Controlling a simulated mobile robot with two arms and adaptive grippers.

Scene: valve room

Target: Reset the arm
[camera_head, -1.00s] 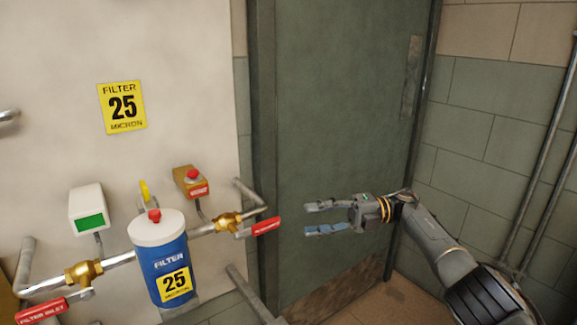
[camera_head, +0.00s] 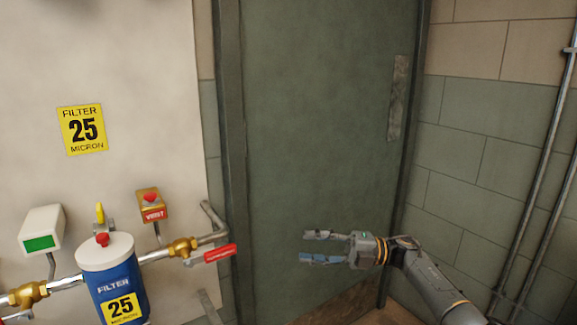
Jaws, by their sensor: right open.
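My right gripper (camera_head: 322,247) is open and empty, its two fingers pointing left in front of the green door (camera_head: 310,130). My right arm (camera_head: 432,284) comes in from the lower right. The fingertips are apart from the red valve handle (camera_head: 219,253), which is to their left in the picture. My left gripper is not in view.
A blue filter housing (camera_head: 113,284) stands on the brass-fitted pipe at lower left. A white box with a green screen (camera_head: 41,230) and a brown box with a red button (camera_head: 151,204) are beside it. Vertical pipes (camera_head: 541,170) run along the right wall.

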